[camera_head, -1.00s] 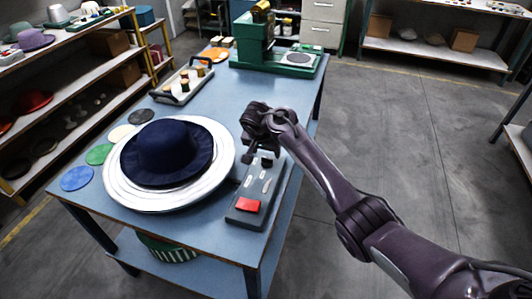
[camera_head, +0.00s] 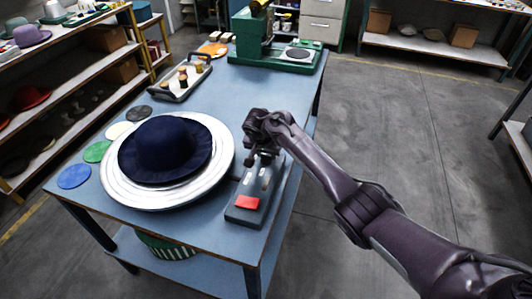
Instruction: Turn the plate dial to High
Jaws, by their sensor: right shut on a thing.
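The grey control box (camera_head: 243,216) lies near the table's right edge, with a red button (camera_head: 247,202) at its near end and small pale labels in its middle. My right gripper (camera_head: 258,160) points down at the box's far end and is shut on the plate dial there. The fingers and wrist mostly hide the dial, so its pointer and setting cannot be read. The round silver plate (camera_head: 125,192) sits left of the box with a dark blue hat (camera_head: 168,150) on it. My left gripper is not in view.
Blue, green, cream and dark discs (camera_head: 75,176) lie along the table's left edge. A tray (camera_head: 207,70) with spools and a green machine (camera_head: 272,56) stand further back. Hat shelves (camera_head: 75,75) stand at the left. The floor right of the table is clear.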

